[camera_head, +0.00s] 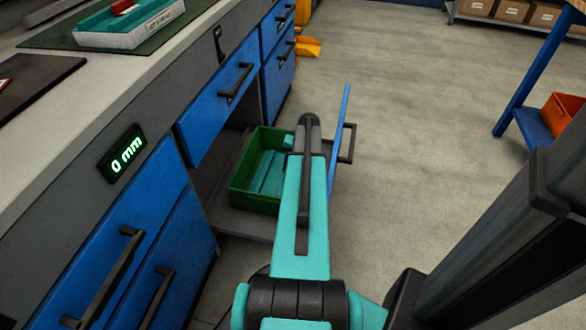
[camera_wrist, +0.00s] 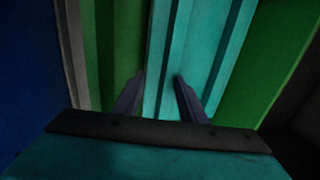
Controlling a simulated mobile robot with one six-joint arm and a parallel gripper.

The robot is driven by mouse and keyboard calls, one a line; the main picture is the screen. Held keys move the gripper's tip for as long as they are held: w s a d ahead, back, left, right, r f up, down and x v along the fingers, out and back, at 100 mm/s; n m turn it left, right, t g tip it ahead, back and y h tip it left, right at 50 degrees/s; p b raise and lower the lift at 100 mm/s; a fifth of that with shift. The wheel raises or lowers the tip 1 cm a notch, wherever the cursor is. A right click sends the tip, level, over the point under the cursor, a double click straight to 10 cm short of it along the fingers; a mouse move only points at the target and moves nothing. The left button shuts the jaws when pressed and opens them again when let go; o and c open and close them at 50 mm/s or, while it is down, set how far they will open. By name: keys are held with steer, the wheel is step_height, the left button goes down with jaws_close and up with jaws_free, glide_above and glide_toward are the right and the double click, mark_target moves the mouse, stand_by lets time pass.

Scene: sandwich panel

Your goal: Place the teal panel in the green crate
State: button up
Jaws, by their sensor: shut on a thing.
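The green crate (camera_head: 252,203) stands low in the open bay under the workbench. Long teal material lies inside it, partly hidden by my arm. In the wrist view, the teal panel (camera_wrist: 160,98) runs lengthwise between the fingers of my gripper (camera_wrist: 159,78), which is shut on it. More teal surface with raised ribs lies to its right, and I cannot tell whether it is the same piece. Green crate surfaces (camera_wrist: 268,62) show on both sides. I cannot tell whether the panel touches the crate floor. In the head view my arm hides the fingers.
An open blue door (camera_head: 338,140) with a dark handle stands just right of my arm. Blue drawers (camera_head: 215,108) overhang the bay on the left. A white-edged teal tray (camera_head: 130,28) sits on the bench.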

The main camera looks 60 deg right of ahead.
steer(key=shift+f, duration=0.6)
stand_by(0.4)
steer(key=o, duration=1.3)
steer(key=shift+r, duration=0.1)
steer(key=shift+r, duration=0.5)
steer(key=p+v, duration=0.4)
steer(key=v, duration=0.8)
steer(key=shift+s, duration=0.1)
